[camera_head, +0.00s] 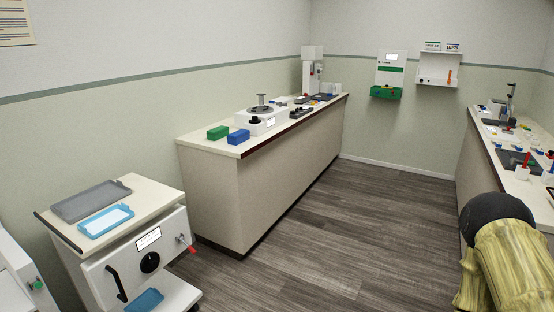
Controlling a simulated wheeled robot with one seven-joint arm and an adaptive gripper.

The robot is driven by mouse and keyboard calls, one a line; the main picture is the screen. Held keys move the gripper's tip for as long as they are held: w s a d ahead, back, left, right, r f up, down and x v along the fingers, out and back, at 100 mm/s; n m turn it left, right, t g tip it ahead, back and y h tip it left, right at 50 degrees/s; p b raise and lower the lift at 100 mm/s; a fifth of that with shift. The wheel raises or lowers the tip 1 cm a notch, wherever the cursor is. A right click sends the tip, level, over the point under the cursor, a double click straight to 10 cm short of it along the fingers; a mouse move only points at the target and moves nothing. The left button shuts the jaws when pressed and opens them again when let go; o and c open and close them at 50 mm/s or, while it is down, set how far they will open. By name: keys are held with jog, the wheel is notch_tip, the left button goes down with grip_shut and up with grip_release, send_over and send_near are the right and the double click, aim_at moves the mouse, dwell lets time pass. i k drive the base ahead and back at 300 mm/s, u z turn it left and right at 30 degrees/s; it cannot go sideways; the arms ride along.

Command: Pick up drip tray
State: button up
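Several trays are in view at the lower left, and I cannot tell which one is the drip tray. A grey tray (91,200) lies flat on the cream top of a white cabinet. A light blue tray (106,220) with a white inside lies just in front of it, on the same top. Another blue tray (144,301) sits low at the cabinet's front, partly cut off by the picture's bottom edge. My gripper is not in view.
The white cabinet (160,249) has a black handle, a black knob and a red lever on its front. A long counter (222,152) behind it carries green and blue boxes and equipment. Another cluttered counter runs along the right. The wooden floor (300,255) between is clear.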

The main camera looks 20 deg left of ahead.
aim_at(74, 209)
jog(key=u, duration=0.9)
jog(key=i, duration=0.8)
jog(key=u, duration=1.25)
jog(key=i, duration=0.6)
jog(key=u, duration=0.35)
